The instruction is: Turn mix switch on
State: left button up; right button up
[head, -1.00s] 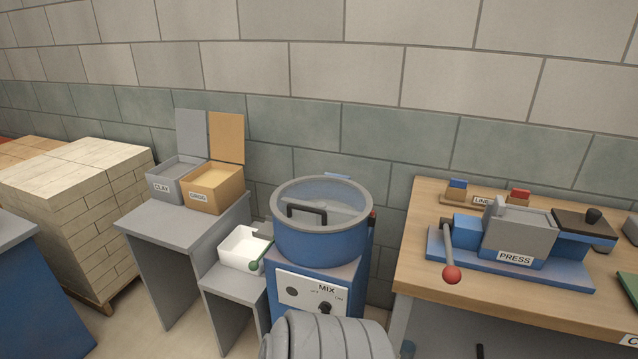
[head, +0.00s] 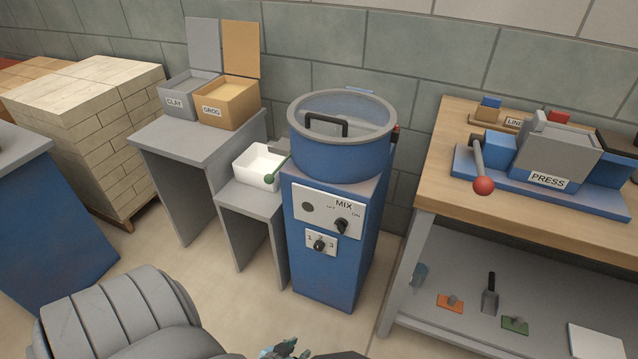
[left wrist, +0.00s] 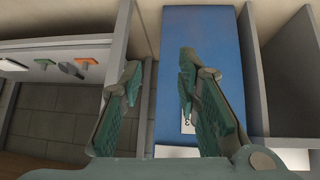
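The mix switch (head: 341,226) is a dark knob on the white MIX panel (head: 318,207), with OFF and ON printed above it. I cannot tell clearly which mark it points at. The panel is on the front of the blue mixer (head: 328,270). My left gripper (head: 287,350) shows at the bottom edge of the head view, low and in front of the mixer, apart from the switch. In the left wrist view my left gripper (left wrist: 160,66) is open and empty, its fingers partly over the blue mixer body (left wrist: 215,65). My right gripper is not in view.
A second small knob (head: 319,245) sits just below the MIX panel. A white bin (head: 258,167) stands on a low grey stand left of the mixer. The workbench (head: 425,190) with the press is close on the right. The floor before the mixer is free.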

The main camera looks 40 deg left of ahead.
pick_arm(q)
jog(key=w+a+r+n+t+y+b, duration=0.1)
jog(key=w+t+b, duration=0.1)
jog(key=w, duration=0.3)
jog(key=w+a+r+n+t+b, duration=0.2)
jog(key=w, duration=0.3)
jog(key=n+t+y+b, duration=0.4)
jog(key=n+t+b, duration=0.1)
send_near(338, 229)
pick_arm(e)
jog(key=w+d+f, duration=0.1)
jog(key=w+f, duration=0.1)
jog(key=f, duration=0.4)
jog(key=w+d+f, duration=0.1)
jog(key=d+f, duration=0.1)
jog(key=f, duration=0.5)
pick_arm(q)
jog(key=b+x, duration=0.4)
jog(key=x, duration=0.4)
jog(key=shift+w, duration=0.35)
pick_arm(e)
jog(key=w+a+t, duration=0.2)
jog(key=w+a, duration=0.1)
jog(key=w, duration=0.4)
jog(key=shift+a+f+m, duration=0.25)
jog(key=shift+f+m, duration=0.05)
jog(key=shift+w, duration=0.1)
pick_arm(q)
grip_shut()
